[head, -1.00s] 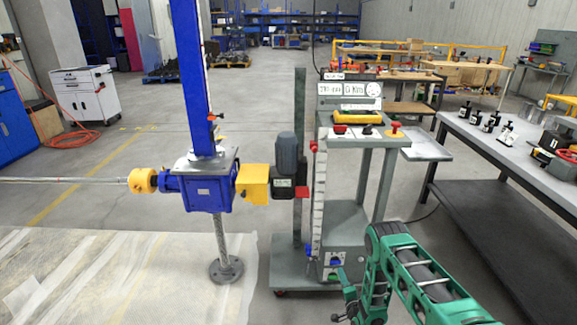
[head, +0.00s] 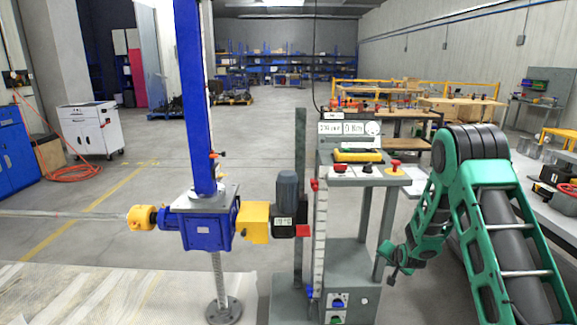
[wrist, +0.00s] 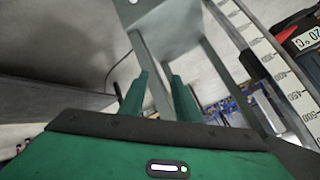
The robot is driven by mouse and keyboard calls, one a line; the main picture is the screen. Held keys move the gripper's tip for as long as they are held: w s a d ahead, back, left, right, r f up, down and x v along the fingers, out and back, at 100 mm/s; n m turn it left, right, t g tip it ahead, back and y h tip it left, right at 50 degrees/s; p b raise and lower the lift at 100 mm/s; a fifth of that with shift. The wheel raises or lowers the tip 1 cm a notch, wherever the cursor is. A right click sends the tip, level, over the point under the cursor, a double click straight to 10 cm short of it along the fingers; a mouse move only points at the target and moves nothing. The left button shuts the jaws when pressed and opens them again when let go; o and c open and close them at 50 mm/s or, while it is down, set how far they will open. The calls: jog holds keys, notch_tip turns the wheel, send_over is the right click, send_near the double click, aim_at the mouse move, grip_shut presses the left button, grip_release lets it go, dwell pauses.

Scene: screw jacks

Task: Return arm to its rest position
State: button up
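My green arm (head: 488,215) is folded at the right of the head view, with its elbow high and its forearm hanging down to the left. My gripper (head: 388,262) is at the lower end, beside the right side of the grey control stand (head: 345,262). In the wrist view, the two green fingers of my gripper (wrist: 160,92) are apart with nothing between them. The stand's frame and a white measuring scale (wrist: 275,65) show beyond the fingers. The blue screw jack (head: 208,228) with its tall blue column stands left of the stand, apart from my gripper.
The stand carries a yellow device (head: 358,155), a red button (head: 395,164) and a label panel. A grey motor (head: 286,195) sits between jack and stand. A workbench (head: 545,190) is partly hidden behind my arm. Open floor lies behind the jack and stand.

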jog(key=s+d+r+n+g+h, duration=0.1)
jog(key=s+d+r+g, duration=0.25)
jog(key=s+r, duration=0.75)
jog(key=s+d+r+g, duration=0.2)
jog(key=s+d+r, duration=0.3)
jog(key=s+r, duration=0.6)
jog(key=s+a+r+g+y, duration=0.1)
jog(key=s+a+r+g, duration=0.1)
jog(key=s, duration=1.5)
jog(key=s+a+r+n+g, duration=0.1)
jog(key=s+a+r+g, duration=0.1)
jog(key=s, duration=1.5)
jog(key=shift+r+y, duration=0.3)
jog(key=shift+y, duration=0.1)
jog(key=shift+a, duration=0.1)
jog(key=shift+w+f, duration=0.25)
jog(key=shift+w, duration=0.4)
